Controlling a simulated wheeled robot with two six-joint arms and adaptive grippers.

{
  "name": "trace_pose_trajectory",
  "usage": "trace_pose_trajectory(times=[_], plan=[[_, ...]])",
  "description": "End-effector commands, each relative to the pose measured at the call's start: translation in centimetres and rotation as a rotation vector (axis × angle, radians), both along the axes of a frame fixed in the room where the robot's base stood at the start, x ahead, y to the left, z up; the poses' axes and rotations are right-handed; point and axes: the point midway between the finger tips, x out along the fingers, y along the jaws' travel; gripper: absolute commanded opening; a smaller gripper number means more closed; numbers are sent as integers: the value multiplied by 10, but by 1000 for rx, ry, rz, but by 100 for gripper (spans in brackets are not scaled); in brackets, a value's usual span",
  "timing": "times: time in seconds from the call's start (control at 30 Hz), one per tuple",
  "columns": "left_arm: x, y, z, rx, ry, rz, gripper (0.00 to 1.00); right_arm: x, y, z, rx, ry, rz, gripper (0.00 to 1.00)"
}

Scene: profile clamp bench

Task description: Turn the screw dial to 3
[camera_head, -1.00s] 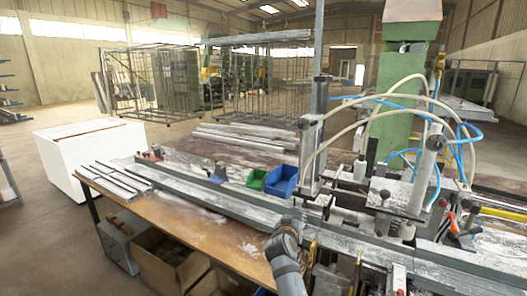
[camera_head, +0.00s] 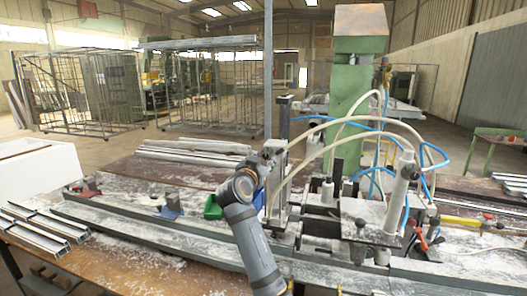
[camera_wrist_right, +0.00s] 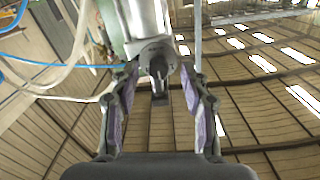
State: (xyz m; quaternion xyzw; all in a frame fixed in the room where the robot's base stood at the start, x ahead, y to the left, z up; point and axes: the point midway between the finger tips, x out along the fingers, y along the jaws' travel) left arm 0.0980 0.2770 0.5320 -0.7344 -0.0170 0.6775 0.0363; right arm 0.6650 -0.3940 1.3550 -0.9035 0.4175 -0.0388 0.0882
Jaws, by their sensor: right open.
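My right arm rises from the bottom of the head view, and its right gripper (camera_head: 273,152) is beside the upright metal clamp column (camera_head: 284,178). In the right wrist view the right gripper (camera_wrist_right: 160,72) is open, its two fingers with purple pads standing apart. A grey metal cylinder (camera_wrist_right: 145,22) with a dark round end and a short stem (camera_wrist_right: 158,68) shows between the fingertips. The fingers look apart from the stem. I cannot make out a dial scale or any number, nor tell whether this stem belongs to the screw dial. My left gripper is not in view.
A green machine column (camera_head: 350,100) stands behind the clamp. Pale and blue hoses loop over the bench near a grey cylinder (camera_head: 398,190). Stacked profiles (camera_head: 190,148) are farther back.

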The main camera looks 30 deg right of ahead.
Motion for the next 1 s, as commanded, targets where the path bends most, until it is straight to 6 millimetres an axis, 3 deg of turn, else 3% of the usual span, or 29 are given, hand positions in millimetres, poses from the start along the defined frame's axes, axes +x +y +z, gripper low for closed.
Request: trace_pose_trajectory(times=[0.1,0.17,0.47,0.8,1.0], plan=[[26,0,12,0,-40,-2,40,10,-11,3,-1,1,0,46],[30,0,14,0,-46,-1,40,13,-14,1,1,1,1,46],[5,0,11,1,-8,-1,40,14,-16,-1,0,-1,2,44],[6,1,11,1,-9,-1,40,14,-16,-1,1,0,2,0],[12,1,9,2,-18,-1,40,14,-16,-2,4,-6,2,0]])
